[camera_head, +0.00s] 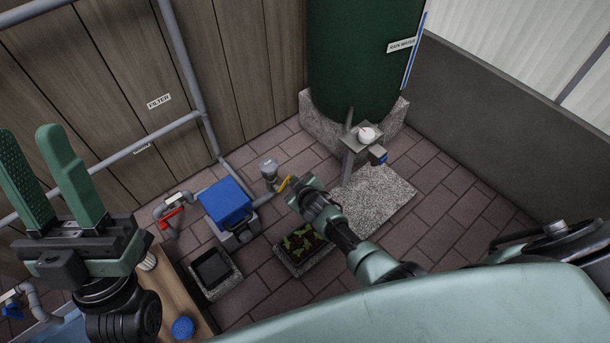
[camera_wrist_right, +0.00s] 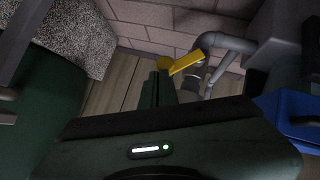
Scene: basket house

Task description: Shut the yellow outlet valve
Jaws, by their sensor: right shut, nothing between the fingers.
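The yellow valve handle (camera_head: 284,184) sits on the grey pipework beside the blue-lidded pump box. In the right wrist view the yellow handle (camera_wrist_right: 187,62) slants up to the right from a round yellow end, beside a grey pipe elbow. My right gripper (camera_head: 296,190) is shut and empty, just right of the handle in the head view. In the wrist view its fingertips (camera_wrist_right: 157,76) lie close to the handle's round end; I cannot tell whether they touch. My left gripper (camera_head: 30,136) is open and empty, raised at the left, far from the valve.
A red valve handle (camera_head: 172,212) is on the pipe left of the blue-lidded box (camera_head: 226,202). A planter with seedlings (camera_head: 303,246) lies below my right gripper. The green tank (camera_head: 362,60) stands behind on a concrete base.

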